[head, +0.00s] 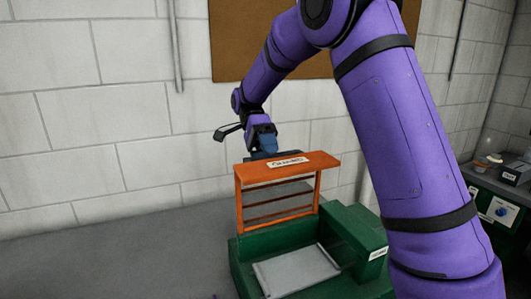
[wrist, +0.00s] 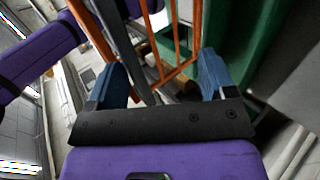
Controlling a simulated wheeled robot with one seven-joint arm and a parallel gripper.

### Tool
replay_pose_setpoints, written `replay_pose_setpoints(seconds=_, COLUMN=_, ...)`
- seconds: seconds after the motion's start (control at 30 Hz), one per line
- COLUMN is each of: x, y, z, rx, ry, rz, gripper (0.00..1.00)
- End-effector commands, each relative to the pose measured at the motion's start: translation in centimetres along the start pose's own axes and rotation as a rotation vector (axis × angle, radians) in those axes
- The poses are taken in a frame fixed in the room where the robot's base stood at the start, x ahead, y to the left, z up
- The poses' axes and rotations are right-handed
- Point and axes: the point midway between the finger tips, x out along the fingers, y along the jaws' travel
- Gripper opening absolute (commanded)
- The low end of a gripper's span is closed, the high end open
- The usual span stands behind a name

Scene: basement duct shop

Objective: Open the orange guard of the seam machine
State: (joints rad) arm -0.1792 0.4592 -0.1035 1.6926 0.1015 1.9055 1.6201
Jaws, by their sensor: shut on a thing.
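The orange guard (head: 288,164) of the seam machine stands up steeply above the machine's back edge, with a white label on its top panel and a barred frame below. The green seam machine (head: 243,262) has its pale flat bed (head: 297,270) uncovered in front of the guard. My gripper (head: 263,152) is at the guard's upper edge, on the wall side, its tips partly hidden by the guard. In the wrist view the blue fingers stand apart, with orange bars of the guard (wrist: 166,40) showing between and beyond them; the exact contact is hidden.
A pale block wall (head: 80,130) with a brown board (head: 240,45) is close behind the machine. The grey surface (head: 110,255) to the left is clear. Another green unit (head: 490,205) with small items on top stands at the far right.

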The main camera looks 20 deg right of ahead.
Motion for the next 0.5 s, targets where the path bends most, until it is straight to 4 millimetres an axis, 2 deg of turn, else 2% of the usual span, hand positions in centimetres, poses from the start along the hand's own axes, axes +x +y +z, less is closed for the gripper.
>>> replay_pose_setpoints(seconds=0.33, x=0.3, y=-0.3, z=0.0, rx=0.001, ry=0.001, rz=0.002, gripper=0.57)
replay_pose_setpoints(seconds=0.37, x=0.2, y=-0.2, z=0.0, rx=0.001, ry=0.001, rz=0.002, gripper=0.56)
replay_pose_setpoints(seconds=0.47, x=-0.2, y=0.3, z=0.0, rx=0.001, ry=0.001, rz=0.000, gripper=0.42)
replay_pose_setpoints(seconds=0.5, x=-0.5, y=0.7, z=0.0, rx=0.001, ry=0.001, rz=0.000, gripper=0.40)
